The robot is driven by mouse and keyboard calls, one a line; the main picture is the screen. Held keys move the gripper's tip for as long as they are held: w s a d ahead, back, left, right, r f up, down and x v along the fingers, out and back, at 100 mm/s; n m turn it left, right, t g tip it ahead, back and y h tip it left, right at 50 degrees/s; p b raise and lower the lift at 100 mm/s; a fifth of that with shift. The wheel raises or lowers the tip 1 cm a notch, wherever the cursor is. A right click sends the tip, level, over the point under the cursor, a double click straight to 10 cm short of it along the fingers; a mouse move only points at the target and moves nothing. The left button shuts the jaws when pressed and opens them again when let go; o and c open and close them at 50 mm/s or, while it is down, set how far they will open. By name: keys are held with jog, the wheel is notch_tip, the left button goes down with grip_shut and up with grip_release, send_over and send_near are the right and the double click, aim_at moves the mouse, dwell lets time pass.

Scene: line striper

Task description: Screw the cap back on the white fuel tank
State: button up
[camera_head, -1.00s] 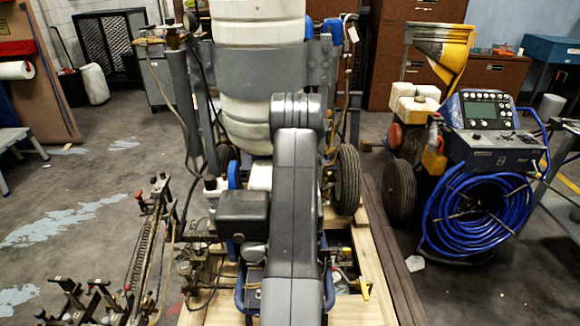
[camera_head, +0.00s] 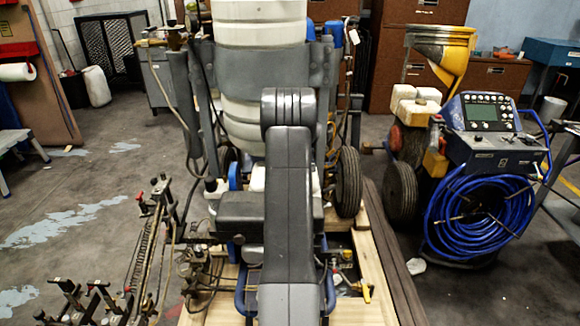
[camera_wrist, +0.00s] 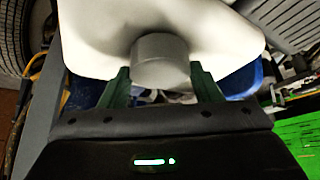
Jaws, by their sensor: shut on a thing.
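The white fuel tank (camera_wrist: 90,35) fills the upper part of the wrist view. A round grey cap (camera_wrist: 160,58) stands against its lower edge. My gripper (camera_wrist: 163,80) has its two green fingers on either side of the cap and is shut on it. I cannot tell whether the cap is seated on the tank or how far it is turned. In the head view, only a small white piece (camera_head: 257,178) shows beside my arm, probably the tank. My arm hides the cap and gripper there.
The striper's large white container (camera_head: 260,10) stands behind my arm. A wheel (camera_head: 348,182) is right of it on the wooden pallet (camera_head: 370,270). A machine with coiled blue hose (camera_head: 480,215) stands at right. Metal linkages (camera_head: 150,240) are at left. Open floor lies further left.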

jog(key=shift+w+d+r+m+t+h+p, duration=0.1)
jog(key=shift+w+r+m+t+h+p, duration=0.15)
jog(key=shift+m, duration=0.45)
jog(key=shift+w+d+r+m+t+h+p, duration=0.15)
jog(key=shift+m+t+h, duration=0.15)
jog(key=shift+m, duration=0.4)
jog(key=shift+c, duration=0.4)
jog(key=shift+s, duration=0.1)
jog(key=shift+m+h+p, duration=0.3)
jog(key=shift+m+h, duration=0.05)
jog(key=shift+m, duration=0.05)
jog(key=shift+m+h, duration=0.3)
jog(key=shift+m, duration=0.4)
jog(key=shift+c, duration=0.6)
jog(key=o, duration=1.1)
jog(key=shift+d+f, duration=0.1)
jog(key=shift+f, duration=0.05)
jog(key=shift+c, duration=0.2)
jog(key=shift+o, duration=1.3)
jog(key=shift+d, duration=0.25)
jog(key=shift+a+f, duration=0.15)
jog(key=shift+o, duration=0.3)
jog(key=shift+s, duration=0.1)
